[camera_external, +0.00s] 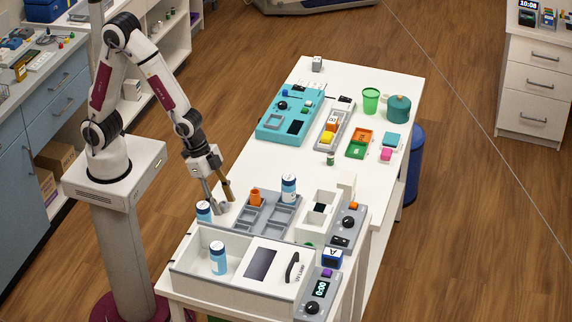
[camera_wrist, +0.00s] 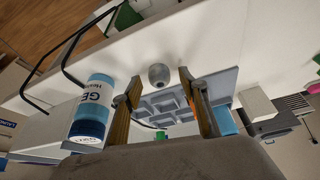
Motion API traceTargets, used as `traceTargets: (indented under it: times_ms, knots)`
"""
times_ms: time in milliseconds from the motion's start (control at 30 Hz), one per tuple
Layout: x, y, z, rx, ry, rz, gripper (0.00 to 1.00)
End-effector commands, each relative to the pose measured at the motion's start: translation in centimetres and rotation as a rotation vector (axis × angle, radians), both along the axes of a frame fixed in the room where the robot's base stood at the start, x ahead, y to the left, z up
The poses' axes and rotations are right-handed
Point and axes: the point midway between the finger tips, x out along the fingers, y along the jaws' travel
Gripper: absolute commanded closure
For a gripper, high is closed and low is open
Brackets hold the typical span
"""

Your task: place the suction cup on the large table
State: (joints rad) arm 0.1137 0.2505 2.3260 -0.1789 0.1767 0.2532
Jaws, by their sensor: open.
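A small grey rounded object (camera_wrist: 158,75), which looks like the suction cup, sits on the white surface just beyond my fingertips in the wrist view. It shows as a grey shape (camera_external: 223,208) at the fingertips in the external view. My gripper (camera_external: 220,201) points down at the near left edge of the large white table (camera_external: 275,166). In the wrist view my gripper (camera_wrist: 160,82) has its fingers wide apart, with the grey object lined up between them. I cannot tell whether either finger touches it.
A grey compartment tray (camera_external: 270,214) with an orange item stands right of my gripper. A blue-and-white bottle (camera_external: 204,212) stands close on the left and shows large in the wrist view (camera_wrist: 92,110). Another bottle (camera_external: 289,188) stands behind the tray. The table's middle is bare.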

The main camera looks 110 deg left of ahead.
Motion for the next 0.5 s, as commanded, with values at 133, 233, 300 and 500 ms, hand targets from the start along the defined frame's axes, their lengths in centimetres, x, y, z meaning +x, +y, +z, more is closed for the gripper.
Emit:
traceTargets:
  times_ms: [133, 233, 300, 500]
  knots:
    - [0.01, -0.01, 0.02, 0.000, 0.000, 0.000, 0.57]
    - [0.01, 0.00, 0.01, 0.000, 0.000, 0.000, 0.57]
    - [0.00, 0.00, 0.02, 0.000, 0.000, 0.000, 0.57]
    - [0.00, 0.00, 0.03, 0.000, 0.000, 0.000, 0.73]
